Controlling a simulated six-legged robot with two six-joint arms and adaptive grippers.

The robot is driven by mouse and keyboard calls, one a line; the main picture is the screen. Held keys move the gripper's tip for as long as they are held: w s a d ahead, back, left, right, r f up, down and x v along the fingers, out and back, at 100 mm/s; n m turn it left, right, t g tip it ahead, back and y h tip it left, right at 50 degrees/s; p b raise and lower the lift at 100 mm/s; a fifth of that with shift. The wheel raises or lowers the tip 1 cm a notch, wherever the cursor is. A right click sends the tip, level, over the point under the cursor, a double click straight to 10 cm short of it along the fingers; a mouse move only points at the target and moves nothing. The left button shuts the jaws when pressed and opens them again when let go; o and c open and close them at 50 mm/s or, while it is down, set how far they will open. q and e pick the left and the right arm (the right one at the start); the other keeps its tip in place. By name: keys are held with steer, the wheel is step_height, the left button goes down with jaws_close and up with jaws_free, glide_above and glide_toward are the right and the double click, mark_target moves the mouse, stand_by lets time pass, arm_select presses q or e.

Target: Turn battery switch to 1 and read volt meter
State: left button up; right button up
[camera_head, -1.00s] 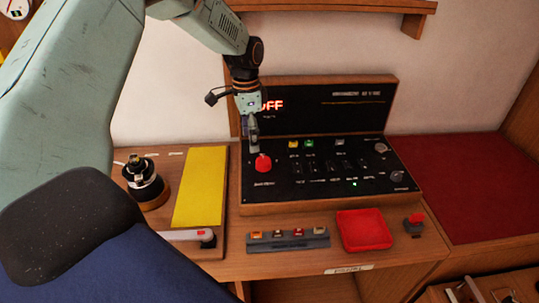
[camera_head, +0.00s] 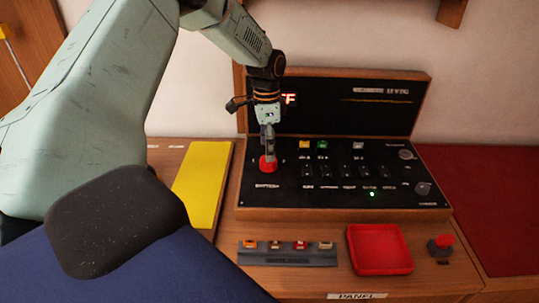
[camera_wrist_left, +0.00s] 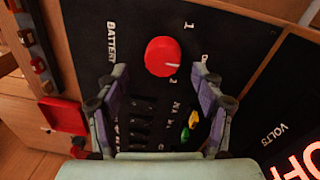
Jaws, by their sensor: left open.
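The red battery switch knob (camera_head: 268,164) is on the left of the black panel (camera_head: 300,186). In the left wrist view the knob (camera_wrist_left: 161,56) lies just beyond my fingertips, near the marks 1 and 2; I cannot tell its exact setting. My left gripper (camera_head: 267,147) is open above the knob; in the wrist view its two fingers (camera_wrist_left: 160,72) are spread, with the knob ahead between their tips. The volt meter display (camera_head: 289,99) is lit red and partly hidden by my arm; its letters end in F. The wrist view shows VOLTS beside the display (camera_wrist_left: 297,160). My right gripper is not seen.
Several small switches (camera_head: 335,172) and a lit green lamp (camera_head: 372,194) are on the panel. In front are a strip of small coloured parts (camera_head: 288,254), a red tray (camera_head: 379,250) and a red-topped button box (camera_head: 440,246). A yellow board (camera_head: 203,185) lies left.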

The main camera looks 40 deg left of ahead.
arm_select(q)
steer(key=f, duration=0.3)
steer(key=shift+w+d+f, duration=0.1)
steer(key=shift+w+f, duration=0.2)
steer(key=shift+s+a+f, duration=0.15)
steer(key=shift+a+f, duration=0.1)
steer(key=shift+a, duration=0.05)
steer(key=shift+s+d+r, duration=0.2)
steer(key=shift+d, duration=0.15)
steer(key=shift+c, duration=0.6)
steer(key=shift+w, duration=0.15)
steer(key=shift+c, duration=0.9)
steer(key=shift+w+f, duration=0.15)
steer(key=shift+w, duration=0.05)
steer(key=c, duration=0.3)
steer(key=shift+s+a, duration=0.15)
steer(key=shift+a, duration=0.05)
steer(key=shift+c, duration=2.8)
